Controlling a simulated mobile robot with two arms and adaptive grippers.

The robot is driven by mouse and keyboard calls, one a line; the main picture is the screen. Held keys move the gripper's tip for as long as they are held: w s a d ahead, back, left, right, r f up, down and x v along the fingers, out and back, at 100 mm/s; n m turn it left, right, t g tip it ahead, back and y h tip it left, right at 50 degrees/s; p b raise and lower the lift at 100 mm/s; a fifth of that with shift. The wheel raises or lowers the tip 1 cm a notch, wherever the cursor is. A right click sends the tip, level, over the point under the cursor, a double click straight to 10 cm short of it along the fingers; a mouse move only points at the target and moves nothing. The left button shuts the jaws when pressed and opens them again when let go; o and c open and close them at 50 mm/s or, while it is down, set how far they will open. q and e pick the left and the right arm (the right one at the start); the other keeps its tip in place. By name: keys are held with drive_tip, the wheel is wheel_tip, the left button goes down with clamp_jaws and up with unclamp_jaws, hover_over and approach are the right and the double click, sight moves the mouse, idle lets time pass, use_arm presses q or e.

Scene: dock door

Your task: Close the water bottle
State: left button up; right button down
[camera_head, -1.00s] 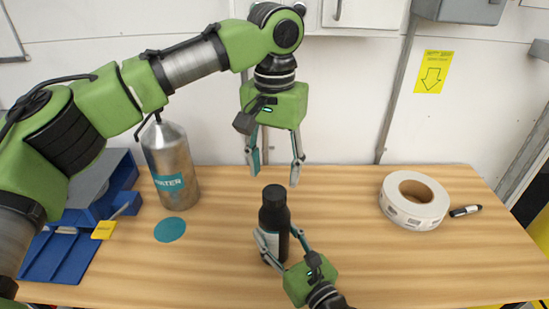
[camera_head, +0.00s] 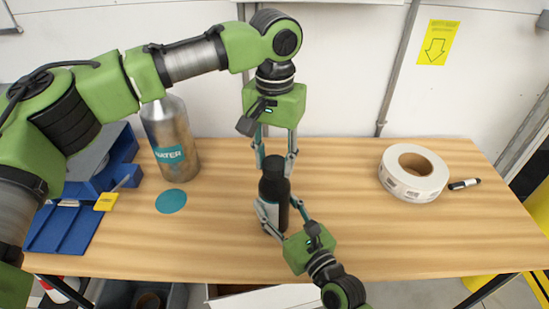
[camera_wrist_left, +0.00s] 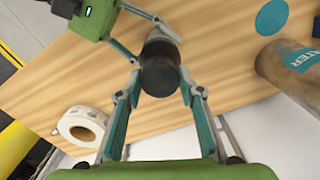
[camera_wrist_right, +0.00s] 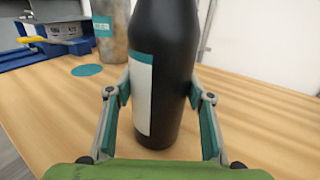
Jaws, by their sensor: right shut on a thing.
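The black water bottle (camera_head: 274,202) with a pale label stands upright on the table in the middle of the head view. Its black cap (camera_head: 273,168) sits on top; how tightly it is screwed I cannot tell. In the left wrist view, the cap (camera_wrist_left: 160,74) lies between the fingertips with gaps either side. My left gripper (camera_head: 275,158) points down over the bottle, open, its fingertips at about cap height. My right gripper (camera_head: 280,215) is shut on the bottle's body from the front right; the right wrist view shows the bottle (camera_wrist_right: 163,75) between its finger pads.
A metal flask (camera_head: 172,140) marked WATER stands left beside a teal disc (camera_head: 171,201). A white label roll (camera_head: 414,177) and a black-and-white marker (camera_head: 464,184) lie right. The table (camera_head: 340,235) around the bottle is bare.

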use_arm(q)
drive_tip(key=m, duration=0.4)
drive_tip(key=shift+m, duration=0.4)
drive_tip(key=m, duration=0.3)
drive_tip(key=shift+m, duration=0.4)
drive_tip(key=o, duration=1.3)
wheel_tip(320, 180, up, 12)
use_arm(e)
drive_tip(key=c, duration=0.9)
unclamp_jaws()
